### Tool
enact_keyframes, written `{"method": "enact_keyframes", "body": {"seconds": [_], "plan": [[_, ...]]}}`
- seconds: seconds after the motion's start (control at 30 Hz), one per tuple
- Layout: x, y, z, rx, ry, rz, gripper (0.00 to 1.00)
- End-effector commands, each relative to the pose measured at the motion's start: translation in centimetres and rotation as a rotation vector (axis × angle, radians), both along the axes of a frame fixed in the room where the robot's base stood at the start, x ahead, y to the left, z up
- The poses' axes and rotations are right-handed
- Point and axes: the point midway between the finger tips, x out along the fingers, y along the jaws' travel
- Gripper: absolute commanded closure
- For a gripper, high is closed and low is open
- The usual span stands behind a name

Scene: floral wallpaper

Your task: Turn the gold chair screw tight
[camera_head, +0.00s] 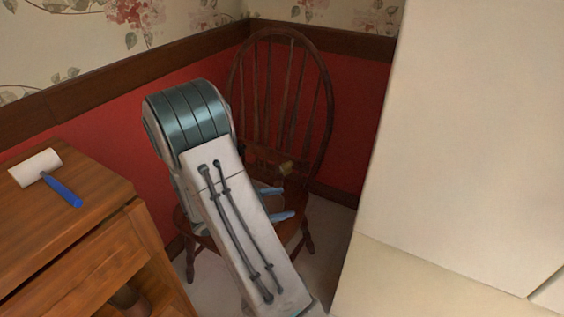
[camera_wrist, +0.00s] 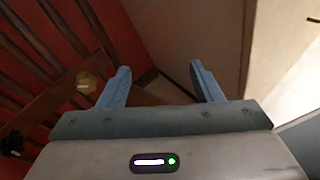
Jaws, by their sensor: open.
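A dark wooden chair (camera_head: 320,128) with a rounded spindle back stands in the corner. The gold screw (camera_head: 286,168) sits low on the chair's back, just above the seat. In the wrist view the gold screw (camera_wrist: 87,81) is at the left, outside and to the left of my left finger. My gripper (camera_head: 278,203) is open with two blue fingers, over the chair seat and a little below and in front of the screw. It also shows in the wrist view (camera_wrist: 160,84), with nothing between the fingers. My arm hides part of the chair.
A wooden cabinet (camera_head: 75,215) stands at the left with a white lint roller with a blue handle (camera_head: 55,178) on top. A tall pale cabinet (camera_head: 470,130) stands close on the right. A dark knob-like thing (camera_wrist: 13,143) shows at the wrist view's left edge.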

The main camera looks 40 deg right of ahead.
Motion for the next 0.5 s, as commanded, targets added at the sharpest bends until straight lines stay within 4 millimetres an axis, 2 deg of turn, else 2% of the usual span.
{"method": "enact_keyframes", "body": {"seconds": [0.1, 0.23, 0.4, 0.5], "plan": [[3.1, -1.0, -0.5, -0.112, 0.13, 0.169, 0.41], [6.2, -1.1, -2.1, -0.205, 0.235, 0.344, 0.41], [8.7, -0.6, -4.1, -0.278, 0.319, 0.508, 0.41], [9.4, -0.4, -4.8, -0.297, 0.341, 0.558, 0.41]]}}
